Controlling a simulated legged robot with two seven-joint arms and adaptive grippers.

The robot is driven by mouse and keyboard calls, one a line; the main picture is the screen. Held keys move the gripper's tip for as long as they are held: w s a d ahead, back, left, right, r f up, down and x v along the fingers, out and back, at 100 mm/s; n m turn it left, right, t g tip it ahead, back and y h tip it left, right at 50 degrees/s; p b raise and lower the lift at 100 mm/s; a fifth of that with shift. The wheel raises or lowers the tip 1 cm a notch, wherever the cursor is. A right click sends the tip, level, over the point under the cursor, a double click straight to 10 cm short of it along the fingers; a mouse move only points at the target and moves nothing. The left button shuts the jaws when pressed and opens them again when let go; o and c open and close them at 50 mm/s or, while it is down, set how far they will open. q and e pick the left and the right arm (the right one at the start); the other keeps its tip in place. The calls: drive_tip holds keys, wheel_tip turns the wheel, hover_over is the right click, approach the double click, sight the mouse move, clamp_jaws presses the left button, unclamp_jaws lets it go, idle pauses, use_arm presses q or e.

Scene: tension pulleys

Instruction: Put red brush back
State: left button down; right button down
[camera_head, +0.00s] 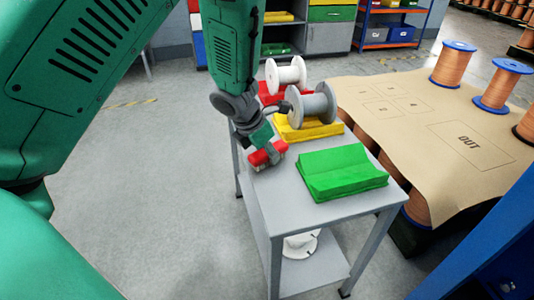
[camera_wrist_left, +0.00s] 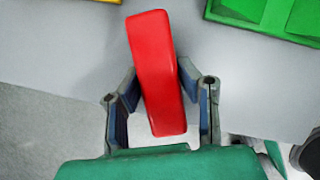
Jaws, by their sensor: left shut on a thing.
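The red brush (camera_head: 267,155) is at the left edge of the grey table (camera_head: 268,200) in the head view. In the left wrist view the red brush (camera_wrist_left: 155,75) shows as a long red block, slightly tilted, between the two fingers. My left gripper (camera_wrist_left: 160,103) is shut on it, one finger on each side. In the head view my left gripper (camera_head: 264,146) comes down over the brush from above. I cannot tell whether the brush touches the tabletop. My right gripper is not in view.
On the table stand a green holder (camera_head: 342,172), a yellow holder (camera_head: 306,130) with a grey spool (camera_head: 313,104), and a red holder with a white spool (camera_head: 286,74). A white spool (camera_head: 300,246) is on the lower shelf. A paper-covered surface (camera_head: 430,120) with copper spools is at right.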

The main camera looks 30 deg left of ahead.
use_arm(q)
drive_tip(key=c, duration=1.1)
unclamp_jaws()
drive_tip(key=shift+d, duration=0.2)
drive_tip(key=shift+c, duration=0.2)
drive_tip(key=shift+a+f, duration=0.1)
drive_tip(key=shift+a, duration=0.3)
drive_tip(key=shift+r, duration=0.2)
drive_tip(key=p+v, duration=0.2)
drive_tip(key=v, duration=0.3)
drive_tip(key=p+v, duration=0.3)
drive_tip(key=v, duration=0.3)
drive_tip(key=shift+w+d, duration=0.15)
drive_tip(key=shift+d, duration=0.1)
drive_tip(key=shift+s+a+r, duration=0.3)
drive_tip(key=shift+r, duration=0.2)
drive_tip(key=shift+d, duration=0.1)
